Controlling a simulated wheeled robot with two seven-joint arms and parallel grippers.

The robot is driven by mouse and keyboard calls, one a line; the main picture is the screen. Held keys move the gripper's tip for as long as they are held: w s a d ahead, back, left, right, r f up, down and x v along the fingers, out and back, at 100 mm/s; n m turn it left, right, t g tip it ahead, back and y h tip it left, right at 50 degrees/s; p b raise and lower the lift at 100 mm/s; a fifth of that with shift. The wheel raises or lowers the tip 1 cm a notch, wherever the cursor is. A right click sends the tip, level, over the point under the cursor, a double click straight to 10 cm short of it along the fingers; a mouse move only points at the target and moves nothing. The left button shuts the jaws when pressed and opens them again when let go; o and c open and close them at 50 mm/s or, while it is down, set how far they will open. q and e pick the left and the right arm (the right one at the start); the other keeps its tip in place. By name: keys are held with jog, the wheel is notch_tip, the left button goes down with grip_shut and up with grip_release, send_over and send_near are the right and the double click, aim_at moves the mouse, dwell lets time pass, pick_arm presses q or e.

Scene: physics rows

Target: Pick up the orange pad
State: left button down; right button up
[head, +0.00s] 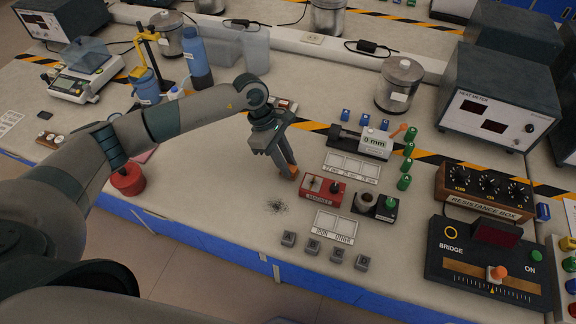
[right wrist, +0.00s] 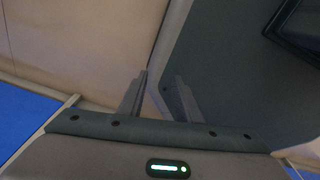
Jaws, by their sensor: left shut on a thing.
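My left gripper (head: 288,168) reaches down over the middle of the bench in the head view. It is shut on the orange pad (head: 294,173), of which only a small orange part shows at the fingertips. The fingers hide the rest of the pad, and I cannot tell whether it touches the bench top. My right gripper (right wrist: 160,88) shows in the right wrist view with its two fingers apart and nothing between them.
A red magnet box (head: 323,188) stands just right of the left gripper, with white marked trays (head: 352,166) behind it. Several small grey blocks (head: 313,246) lie near the front edge. A resistance box (head: 484,190) and bridge unit (head: 484,262) stand right. Bench left of the gripper is mostly clear.

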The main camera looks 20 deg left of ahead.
aim_at(294, 168)
pick_arm(q)
jog(key=shift+r, duration=0.15)
pick_arm(e)
jog(key=shift+f, duration=0.1)
